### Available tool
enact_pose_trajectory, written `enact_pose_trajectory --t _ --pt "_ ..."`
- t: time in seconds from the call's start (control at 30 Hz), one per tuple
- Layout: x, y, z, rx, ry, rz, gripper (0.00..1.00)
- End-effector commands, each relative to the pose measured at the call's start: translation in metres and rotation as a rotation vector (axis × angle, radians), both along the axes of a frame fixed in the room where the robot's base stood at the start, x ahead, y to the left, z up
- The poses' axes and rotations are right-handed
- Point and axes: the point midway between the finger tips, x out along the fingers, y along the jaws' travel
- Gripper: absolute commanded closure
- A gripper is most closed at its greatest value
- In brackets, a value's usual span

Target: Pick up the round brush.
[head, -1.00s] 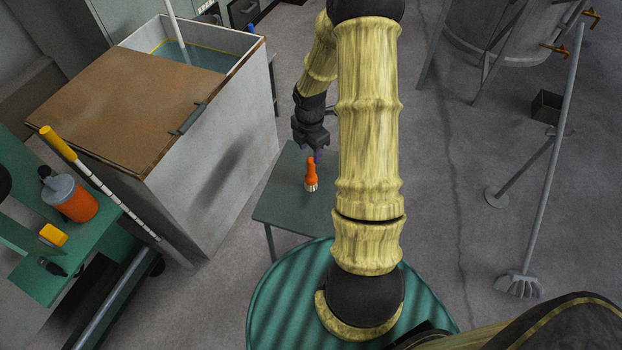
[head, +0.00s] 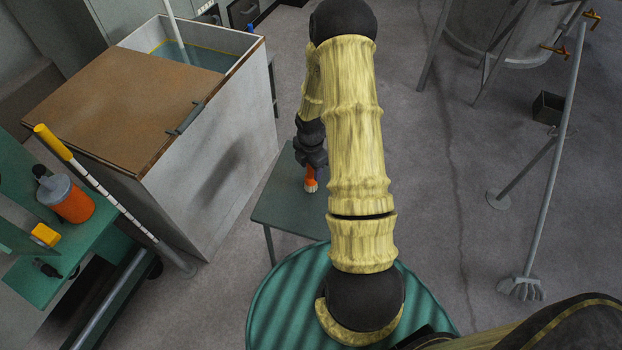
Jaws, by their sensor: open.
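The round brush (head: 310,182) has an orange handle and pale bristles. It stands bristles down on a small grey-green table (head: 277,203) in the middle of the head view. My gripper (head: 311,167) is right at the brush from above and hides the upper part of the handle. Its jaws are open, but the fingertips are hard to make out. I cannot tell whether they touch the handle. My arm hides the right side of the table.
A large grey tank with a brown lid (head: 120,100) stands left of the table. A green bench (head: 90,240) at far left holds an orange bottle (head: 68,198) and a yellow block (head: 45,235). A mop (head: 522,288) leans at right, with open floor around it.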

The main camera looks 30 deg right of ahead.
Motion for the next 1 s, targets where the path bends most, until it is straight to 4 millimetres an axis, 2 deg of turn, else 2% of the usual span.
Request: enact_pose_trajectory --t 0.1,0.6,0.67,0.87,1.0 --pt "-0.0002 -0.0001 -0.0086 0.000 0.001 0.000 0.51" --pt "-0.0003 -0.0001 -0.0081 0.000 0.000 0.001 0.51" --pt "-0.0003 -0.0001 -0.0081 0.000 0.000 0.001 0.61" --pt "-0.0003 -0.0001 -0.0081 0.000 0.000 0.001 0.99" --pt "-0.0002 -0.0002 -0.0080 -0.001 0.000 0.001 0.99"
